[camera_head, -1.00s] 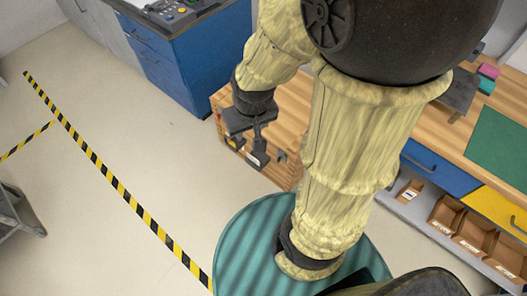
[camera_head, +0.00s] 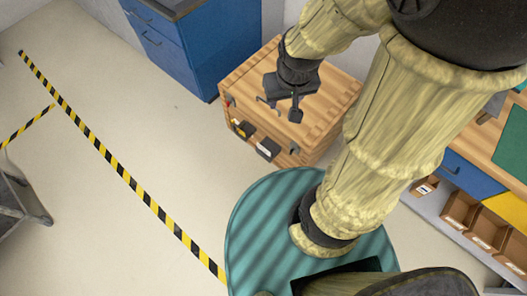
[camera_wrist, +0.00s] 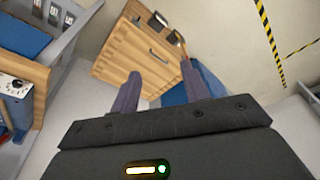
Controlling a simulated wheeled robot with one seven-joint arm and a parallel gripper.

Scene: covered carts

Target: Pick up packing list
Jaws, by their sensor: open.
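My gripper (camera_head: 279,107) is open and empty, above or in front of the wooden cabinet-like box (camera_head: 322,108); the gap between them is hard to judge. In the wrist view the two fingers (camera_wrist: 160,84) stand apart, with the wooden box (camera_wrist: 133,50) beyond them. Small dark fittings (camera_head: 267,149), one with some yellow, sit on the box's side facing the lower left. I cannot make out a packing list in any view.
A blue cabinet (camera_head: 190,50) stands behind the box. A workbench with blue and yellow drawers (camera_head: 470,175) and open brown bins (camera_head: 460,208) is at the right. A grey cart (camera_head: 18,205) is at the left edge. Floor with striped tape (camera_head: 120,170) lies clear at left.

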